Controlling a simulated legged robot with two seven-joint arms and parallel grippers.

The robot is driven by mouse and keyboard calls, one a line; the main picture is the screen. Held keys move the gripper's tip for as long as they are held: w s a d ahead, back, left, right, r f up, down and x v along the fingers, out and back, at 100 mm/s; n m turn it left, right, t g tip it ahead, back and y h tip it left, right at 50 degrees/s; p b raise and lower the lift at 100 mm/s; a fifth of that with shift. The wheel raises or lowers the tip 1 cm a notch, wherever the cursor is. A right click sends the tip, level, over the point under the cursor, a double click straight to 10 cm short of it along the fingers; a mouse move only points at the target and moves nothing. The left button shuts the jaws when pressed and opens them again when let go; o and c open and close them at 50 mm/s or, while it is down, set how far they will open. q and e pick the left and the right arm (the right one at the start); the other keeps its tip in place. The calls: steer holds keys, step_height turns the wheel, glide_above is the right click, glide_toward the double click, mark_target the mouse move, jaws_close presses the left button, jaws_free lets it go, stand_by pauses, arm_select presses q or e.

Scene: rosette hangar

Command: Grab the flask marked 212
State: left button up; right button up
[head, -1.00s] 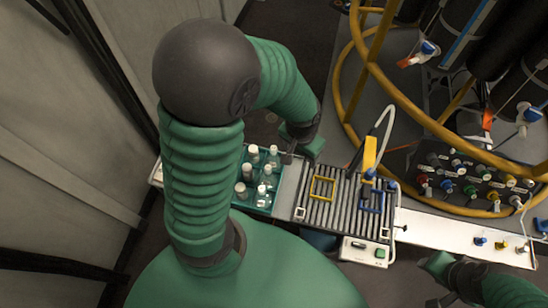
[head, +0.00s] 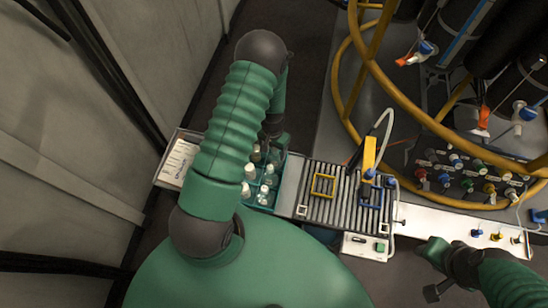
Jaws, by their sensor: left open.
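Several small flasks with pale caps (head: 264,189) stand in a teal rack (head: 278,190) left of the slatted tray. No number can be read on any of them, so I cannot tell which is marked 212. My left gripper (head: 270,140) is over the far side of the rack, close to the rear flasks, with its jaws open. My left arm hides the left part of the rack. My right gripper (head: 428,270) is low at the right, in front of the white bench, away from the flasks; its jaws are unclear.
A slatted tray (head: 335,205) with a yellow frame (head: 323,185) and a blue frame (head: 371,196) lies right of the rack. A yellow rail (head: 345,110) curves behind it. A labelled panel (head: 178,160) lies left of my arm.

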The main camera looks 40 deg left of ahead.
mark_target(276, 156)
arm_select(q)
steer(key=f, duration=0.3)
steer(key=shift+d, duration=0.3)
steer(key=shift+d+f, duration=0.2)
steer(key=shift+d, duration=0.05)
steer(key=shift+w+d, duration=0.15)
steer(key=shift+d, duration=0.05)
steer(key=shift+r, duration=0.1)
steer(key=shift+c, duration=1)
steer(key=shift+a, duration=0.4)
steer(key=c, duration=1)
steer(key=shift+c, duration=0.9)
steer(key=shift+d, duration=0.25)
steer(key=shift+c, duration=0.6)
arm_select(e)
steer(key=shift+d+r, duration=0.1)
steer(key=shift+d, duration=0.5)
